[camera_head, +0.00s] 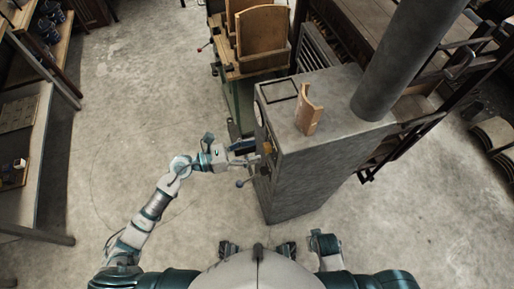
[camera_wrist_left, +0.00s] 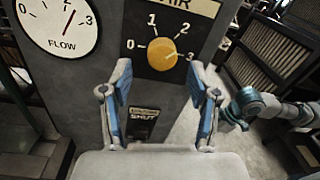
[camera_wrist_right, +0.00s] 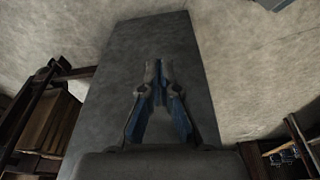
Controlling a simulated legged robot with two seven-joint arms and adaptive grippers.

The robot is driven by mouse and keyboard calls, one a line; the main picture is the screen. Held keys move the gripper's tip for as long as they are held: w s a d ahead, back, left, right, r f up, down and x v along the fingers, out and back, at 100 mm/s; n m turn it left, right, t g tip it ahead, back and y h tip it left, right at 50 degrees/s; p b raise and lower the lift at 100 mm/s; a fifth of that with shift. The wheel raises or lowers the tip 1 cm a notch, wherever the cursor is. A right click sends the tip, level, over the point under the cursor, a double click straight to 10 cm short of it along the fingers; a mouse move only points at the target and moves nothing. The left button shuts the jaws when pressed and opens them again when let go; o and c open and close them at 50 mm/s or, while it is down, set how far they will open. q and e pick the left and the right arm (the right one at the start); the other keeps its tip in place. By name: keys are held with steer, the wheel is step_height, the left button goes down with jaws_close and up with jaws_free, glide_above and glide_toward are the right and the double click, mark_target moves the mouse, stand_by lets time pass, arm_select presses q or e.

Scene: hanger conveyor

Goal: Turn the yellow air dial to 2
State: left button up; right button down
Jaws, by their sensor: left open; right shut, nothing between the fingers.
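The yellow air dial (camera_wrist_left: 162,53) is on a black plate on the grey cabinet, with marks 0, 1, 2 and 3 around it. Its small dark mark appears to face 3. My left gripper (camera_wrist_left: 159,80) is open, its fingers on either side below the dial; I cannot tell if they touch it. In the head view the left gripper (camera_head: 262,152) is close to the cabinet front, and a bit of the dial (camera_head: 268,148) shows. My right gripper (camera_wrist_right: 158,72) is shut and empty, before a grey surface that looks like the cabinet (camera_wrist_right: 150,40).
A flow gauge (camera_wrist_left: 57,22) is left of the dial, its needle between 2 and 3. A plate marked SHUT (camera_wrist_left: 143,113) is below. In the head view a curved wooden piece (camera_head: 308,110) and a thick pipe (camera_head: 410,55) stand on the cabinet (camera_head: 310,180). Floor to the left is clear.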

mark_target(264, 149)
arm_select(q)
steer(key=shift+x, duration=1.15)
steer(key=shift+d, duration=0.45)
steer(key=shift+a, duration=0.3)
steer(key=c, duration=1.2)
steer(key=shift+o, duration=0.2)
arm_select(e)
steer(key=shift+w+d+f, duration=0.1)
steer(key=shift+d+f, duration=0.1)
steer(key=shift+f, duration=0.2)
arm_select(q)
steer(key=n+p, duration=0.2)
steer(key=shift+r+p, duration=0.1)
steer(key=shift+p, duration=0.2)
steer(key=shift+n, duration=0.5)
arm_select(e)
step_height(264, 149, down, 7)
steer(key=s, duration=0.1)
steer(key=shift+s, duration=0.1)
arm_select(q)
steer(key=o, duration=1.2)
steer(key=shift+c, duration=0.2)
